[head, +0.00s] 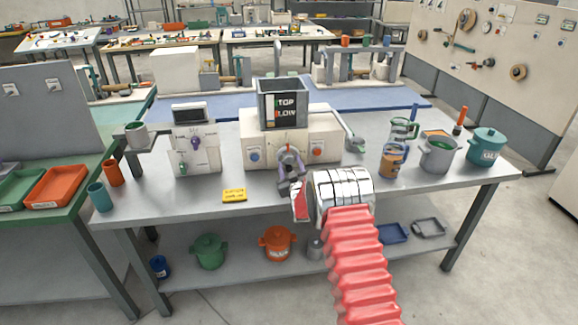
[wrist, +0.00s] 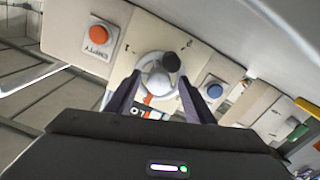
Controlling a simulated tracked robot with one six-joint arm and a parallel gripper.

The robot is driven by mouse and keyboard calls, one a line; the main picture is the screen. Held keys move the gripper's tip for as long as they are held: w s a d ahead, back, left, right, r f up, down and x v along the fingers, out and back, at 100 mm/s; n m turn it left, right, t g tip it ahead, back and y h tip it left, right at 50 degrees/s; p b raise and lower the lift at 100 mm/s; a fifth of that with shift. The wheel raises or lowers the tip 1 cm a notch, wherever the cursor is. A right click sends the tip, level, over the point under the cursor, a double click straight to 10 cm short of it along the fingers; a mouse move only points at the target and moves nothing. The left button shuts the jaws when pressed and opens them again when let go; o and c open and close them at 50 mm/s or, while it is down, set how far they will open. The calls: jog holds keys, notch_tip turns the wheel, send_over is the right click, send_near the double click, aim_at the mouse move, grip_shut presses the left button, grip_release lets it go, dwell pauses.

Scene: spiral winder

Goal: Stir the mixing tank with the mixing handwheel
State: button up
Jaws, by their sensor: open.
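The beige machine (head: 262,150) stands mid-table with a grey open-topped box marked "TOP" and "LOW" (head: 282,103) on it, apparently the mixing tank. The mixing handwheel (wrist: 153,69) is on its front face, a pale round wheel with a light hub and a dark knob (wrist: 173,62). In the head view the wheel (head: 290,152) is partly covered by my gripper (head: 290,170). In the wrist view my gripper (wrist: 158,84) is open, its two dark fingers on either side of the wheel's lower part. I cannot tell whether they touch it. The tank's contents are hidden.
An orange button (wrist: 100,34) marked "EMPTY" and a blue button (wrist: 213,90) flank the wheel. A jug (head: 404,132) and pots (head: 439,155) stand right. The left front tabletop is mostly clear.

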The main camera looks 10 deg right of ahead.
jog(key=c, duration=1)
jog(key=shift+a, duration=0.2)
jog(key=shift+c, duration=0.2)
jog(key=shift+d, duration=0.1)
jog(key=shift+m, duration=0.3)
